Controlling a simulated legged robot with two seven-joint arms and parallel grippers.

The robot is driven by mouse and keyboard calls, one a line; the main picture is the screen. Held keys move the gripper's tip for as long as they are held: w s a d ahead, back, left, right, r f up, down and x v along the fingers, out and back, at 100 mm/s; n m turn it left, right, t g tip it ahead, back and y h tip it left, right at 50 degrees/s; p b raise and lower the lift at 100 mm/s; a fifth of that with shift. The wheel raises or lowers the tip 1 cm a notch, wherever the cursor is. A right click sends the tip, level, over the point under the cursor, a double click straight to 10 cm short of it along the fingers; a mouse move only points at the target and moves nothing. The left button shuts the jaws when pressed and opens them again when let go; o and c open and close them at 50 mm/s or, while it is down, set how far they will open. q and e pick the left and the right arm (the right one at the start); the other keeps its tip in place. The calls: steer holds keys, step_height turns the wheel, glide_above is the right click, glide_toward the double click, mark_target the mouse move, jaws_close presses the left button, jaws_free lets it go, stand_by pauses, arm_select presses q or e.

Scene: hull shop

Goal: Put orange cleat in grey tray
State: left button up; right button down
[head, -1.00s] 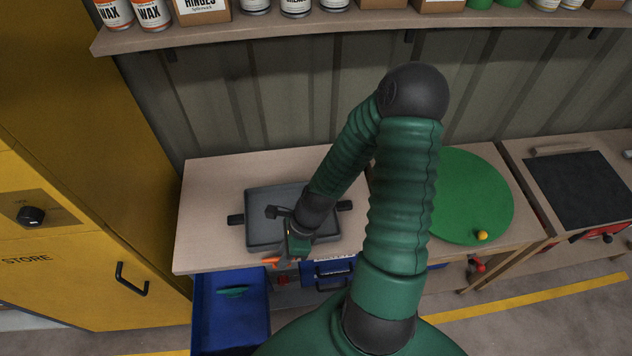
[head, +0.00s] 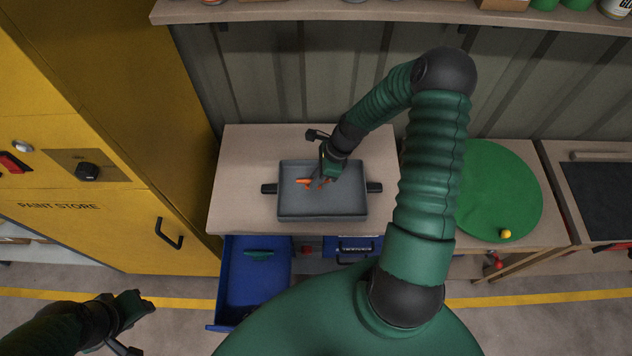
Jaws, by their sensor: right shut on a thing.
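The grey tray (head: 290,211) with dark side handles lies on the wooden bench. The orange cleat (head: 304,182) shows small over the tray's inside, at the fingertips of my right gripper (head: 322,181). My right gripper is shut on the cleat and points down over the tray. I cannot tell whether the cleat touches the tray floor. My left gripper (head: 132,306) is at the lower left, away from the bench. Its fingers are too unclear to tell open from shut.
A blue drawer (head: 250,292) stands open below the bench with a green cleat (head: 259,253) in it. A green round mat (head: 500,190) with a yellow ball (head: 505,234) is at the right. A yellow cabinet (head: 120,130) stands at the left.

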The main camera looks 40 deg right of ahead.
steer(key=shift+s+x, duration=0.1)
steer(key=shift+x, duration=0.6)
steer(key=shift+s+x, duration=0.15)
steer(key=shift+x, duration=0.6)
steer(key=c, duration=1.4)
jaws_free()
steer(key=shift+s+d+f, duration=0.1)
steer(key=shift+d+f, duration=0.05)
steer(key=shift+d, duration=0.15)
